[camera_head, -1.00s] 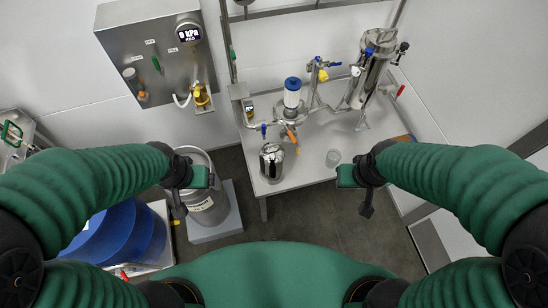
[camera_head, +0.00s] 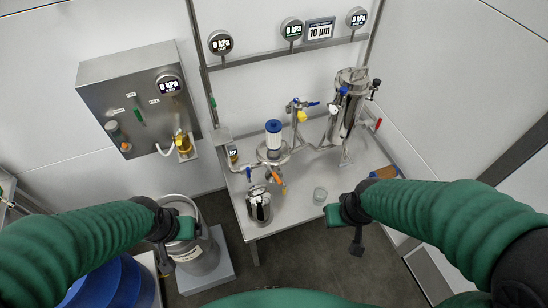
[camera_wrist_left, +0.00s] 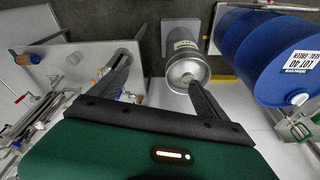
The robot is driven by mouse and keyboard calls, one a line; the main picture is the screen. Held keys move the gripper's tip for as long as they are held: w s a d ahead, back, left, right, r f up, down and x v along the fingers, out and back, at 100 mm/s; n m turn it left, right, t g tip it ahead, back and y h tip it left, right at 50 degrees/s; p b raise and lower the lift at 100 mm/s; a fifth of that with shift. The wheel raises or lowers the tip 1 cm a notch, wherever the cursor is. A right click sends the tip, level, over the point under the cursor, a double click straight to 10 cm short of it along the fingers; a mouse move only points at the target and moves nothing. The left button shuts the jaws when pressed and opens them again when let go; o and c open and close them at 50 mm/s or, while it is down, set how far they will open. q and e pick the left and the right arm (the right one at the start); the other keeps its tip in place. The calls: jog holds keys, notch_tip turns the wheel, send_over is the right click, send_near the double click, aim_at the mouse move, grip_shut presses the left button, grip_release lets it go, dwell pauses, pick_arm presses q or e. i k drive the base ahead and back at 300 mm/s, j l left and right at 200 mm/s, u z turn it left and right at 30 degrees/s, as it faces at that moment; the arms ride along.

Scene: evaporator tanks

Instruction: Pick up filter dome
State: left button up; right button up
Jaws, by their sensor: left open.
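A shiny steel dome-shaped vessel (camera_head: 259,204), which looks like the filter dome, stands upright at the front left edge of the steel table (camera_head: 291,215). My left gripper (camera_head: 182,229) is left of the table and apart from the dome, above a steel keg. In the left wrist view my left gripper (camera_wrist_left: 160,74) has its two fingers spread with nothing held. My right gripper (camera_head: 343,220) is off the table's front right side, and its finger gap is not clear.
The steel keg (camera_head: 198,259) stands on a grey platform left of the table. A blue drum (camera_wrist_left: 275,55) is beyond it. A small glass beaker (camera_head: 320,195) sits right of the dome. A tall steel filter housing (camera_head: 344,110) and valves occupy the table's back.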

aim_at(258, 198)
jog(key=i+l+u, duration=0.1)
jog(key=l+u, duration=0.15)
jog(key=u, duration=0.15)
jog(key=l+u, duration=0.25)
jog(key=u, duration=0.2)
jog(key=i+l+u, duration=0.15)
jog(key=l, duration=0.8)
jog(key=l+u, duration=0.15)
jog(key=l, duration=0.8)
